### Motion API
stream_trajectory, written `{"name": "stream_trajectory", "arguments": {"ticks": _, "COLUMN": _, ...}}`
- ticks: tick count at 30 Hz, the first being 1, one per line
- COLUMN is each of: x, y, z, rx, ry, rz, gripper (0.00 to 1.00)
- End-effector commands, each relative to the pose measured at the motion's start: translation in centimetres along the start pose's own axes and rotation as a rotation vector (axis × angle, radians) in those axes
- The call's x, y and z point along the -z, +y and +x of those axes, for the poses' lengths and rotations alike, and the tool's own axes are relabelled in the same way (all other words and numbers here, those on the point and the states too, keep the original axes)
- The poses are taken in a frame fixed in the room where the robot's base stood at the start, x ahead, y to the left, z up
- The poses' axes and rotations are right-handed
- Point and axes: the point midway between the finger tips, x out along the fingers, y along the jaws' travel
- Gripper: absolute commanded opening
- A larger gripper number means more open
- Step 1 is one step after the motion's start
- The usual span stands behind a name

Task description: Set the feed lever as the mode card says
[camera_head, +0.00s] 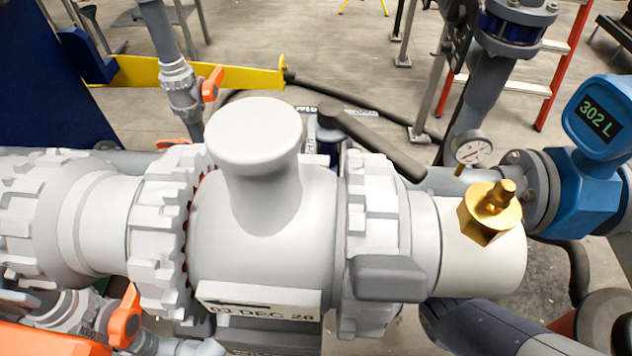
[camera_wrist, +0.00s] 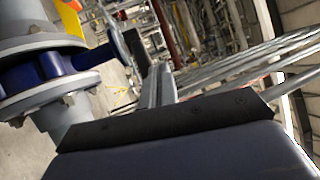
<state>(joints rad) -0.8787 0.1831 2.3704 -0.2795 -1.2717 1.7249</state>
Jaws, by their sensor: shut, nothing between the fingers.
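In the wrist view my gripper (camera_wrist: 156,70) shows as grey fingers that look pressed together, in front of a black strip and a blue-grey body. I see nothing held. A blue valve (camera_wrist: 55,75) between grey flanges is to its left, with a stem reaching toward a dark part (camera_wrist: 137,48) near the fingers. I cannot tell if they touch. No lever is marked as the feed lever. I recognise no mode card.
A large white valve body (camera_head: 262,195) fills the head view's foreground, with a plate (camera_head: 258,302) reading a 26 date. A dark rod-like handle (camera_head: 375,142) slants behind it. A brass fitting (camera_head: 490,212), a gauge (camera_head: 472,150) and a blue meter (camera_head: 598,118) showing 302 L are right.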

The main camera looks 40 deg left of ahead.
Motion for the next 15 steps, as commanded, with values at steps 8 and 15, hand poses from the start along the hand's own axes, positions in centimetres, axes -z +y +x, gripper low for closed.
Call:
{"name": "stream_trajectory", "arguments": {"ticks": 8, "x": -2.3, "y": 0.4, "z": -0.3, "rx": -0.009, "ry": 0.0, "rz": 0.004, "gripper": 0.0}}
{"name": "stream_trajectory", "arguments": {"ticks": 15, "x": -4.2, "y": 0.6, "z": 0.0, "rx": -0.013, "ry": 0.001, "rz": 0.005, "gripper": 0.0}}
